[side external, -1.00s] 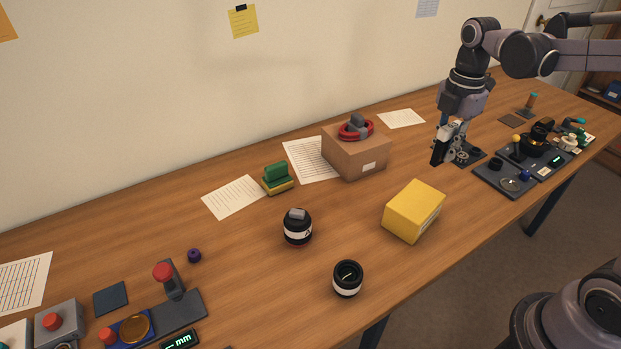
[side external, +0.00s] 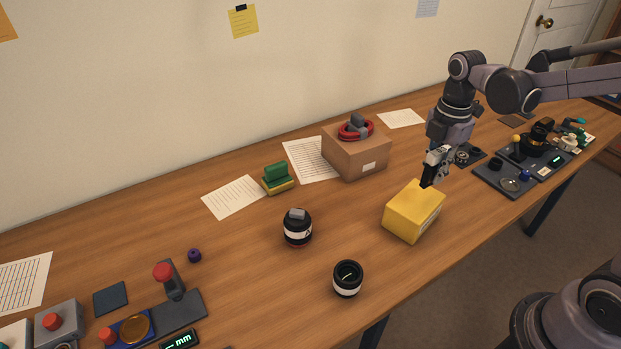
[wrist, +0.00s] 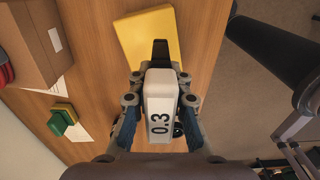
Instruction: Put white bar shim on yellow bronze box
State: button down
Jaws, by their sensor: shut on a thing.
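The white bar shim (wrist: 159,103), marked "0.3", is held between the fingers of my gripper (wrist: 160,85) in the wrist view. A dark tip sticks out beyond its far end. The yellow bronze box (side external: 408,213) stands on the table in the side view, and part of it also shows at the top of the wrist view (wrist: 147,32). I cannot tell whether the held piece touches the box. The shim is hard to make out in the side view.
A cardboard box (side external: 350,158) with a red coil on top stands behind the yellow box. Two black-and-white lens barrels (side external: 297,231) (side external: 347,284) stand to the left. Dark trays with small parts (side external: 500,182) lie to the right. The table's front edge is close to the yellow box.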

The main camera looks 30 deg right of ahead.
jog(key=shift+w+a+f, duration=0.55)
jog(key=shift+a+f, duration=0.15)
jog(key=shift+a, duration=0.1)
jog(key=shift+f, duration=1.85)
jog(key=shift+f, duration=0.1)
jog(key=c, duration=1.3)
grip_release()
